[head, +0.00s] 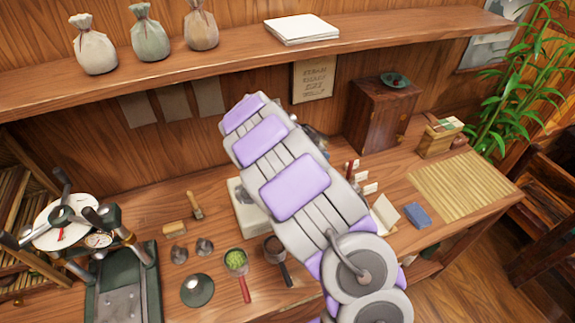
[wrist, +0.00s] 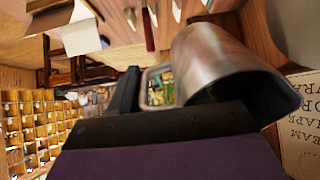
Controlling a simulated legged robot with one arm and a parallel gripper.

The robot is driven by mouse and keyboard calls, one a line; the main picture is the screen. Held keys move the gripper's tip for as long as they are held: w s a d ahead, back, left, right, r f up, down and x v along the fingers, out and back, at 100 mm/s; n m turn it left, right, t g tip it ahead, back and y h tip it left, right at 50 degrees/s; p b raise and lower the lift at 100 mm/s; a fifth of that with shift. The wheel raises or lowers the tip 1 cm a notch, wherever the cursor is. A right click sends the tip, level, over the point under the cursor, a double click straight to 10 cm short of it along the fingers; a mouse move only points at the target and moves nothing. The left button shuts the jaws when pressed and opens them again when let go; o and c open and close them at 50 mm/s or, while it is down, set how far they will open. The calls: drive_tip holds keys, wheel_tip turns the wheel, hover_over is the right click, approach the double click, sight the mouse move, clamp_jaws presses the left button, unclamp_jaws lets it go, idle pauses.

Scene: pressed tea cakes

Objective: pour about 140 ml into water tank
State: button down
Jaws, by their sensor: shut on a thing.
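A brushed metal jug (wrist: 225,65) fills the right of the wrist view, its wide opening toward the lower right. Its handle (wrist: 156,88) is at my gripper (wrist: 132,92), which is shut on it. The jug's contents do not show, and I cannot tell its tilt. In the head view my arm reaches over the middle of the counter and hides most of my gripper and the jug. A pale cream box (head: 246,211) shows partly behind my arm. It may be the water tank, but no opening or water level shows.
A green press (head: 122,285) stands on the left of the wooden counter. A bowl of green leaves (head: 236,261) and small weights lie in front. A wooden cabinet (head: 378,115) stands at the back right, beneath a long shelf (head: 240,58). A bamboo mat (head: 465,190) lies at right.

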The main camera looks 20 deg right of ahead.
sight(319, 142)
drive_tip(key=shift+s+d+r+h, duration=0.1)
drive_tip(key=shift+r+h, duration=0.4)
drive_tip(key=shift+h, duration=0.2)
drive_tip(key=shift+r+h+p, duration=0.5)
drive_tip(key=shift+h+p, duration=0.2)
drive_tip(key=shift+h, duration=0.2)
drive_tip(key=shift+r+h+p, duration=0.5)
drive_tip(key=shift+h+p, duration=0.15)
drive_tip(key=shift+h, duration=0.25)
idle(0.8)
drive_tip(key=shift+a+r+h+b, duration=0.25)
drive_tip(key=shift+r+h+b, duration=0.35)
drive_tip(key=shift+b, duration=1.3)
drive_tip(key=shift+r+h+b, duration=0.3)
drive_tip(key=shift+r+b, duration=0.2)
drive_tip(key=shift+b, duration=0.5)
drive_tip(key=shift+d+b, duration=0.15)
drive_tip(key=shift+b, duration=0.45)
